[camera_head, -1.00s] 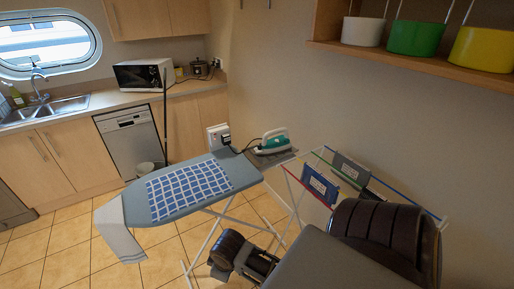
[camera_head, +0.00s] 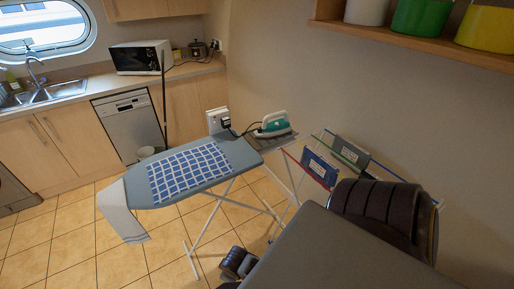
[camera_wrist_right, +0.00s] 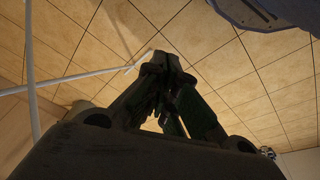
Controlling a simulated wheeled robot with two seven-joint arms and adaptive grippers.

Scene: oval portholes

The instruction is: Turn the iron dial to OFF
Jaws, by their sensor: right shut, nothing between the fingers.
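A teal and white iron (camera_head: 273,122) rests on the grey stand at the right end of the ironing board (camera_head: 200,172) in the head view. Its dial is too small to make out. My right gripper (camera_wrist_right: 168,62) shows in the right wrist view, dark, with its fingers together and empty. Tiled floor is behind it, and the gripper is apart from the iron, which is not clearly seen there. In the head view my dark arm parts fill the lower right, and neither gripper's fingertips can be seen. My left gripper is out of view.
A blue checked cloth (camera_head: 189,170) lies on the board, and a striped towel (camera_head: 122,212) hangs off its left end. A drying rack (camera_head: 349,150) stands right of the iron. A wooden shelf (camera_head: 420,45) with pots hangs above right. Tiled floor (camera_head: 75,240) is free at left.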

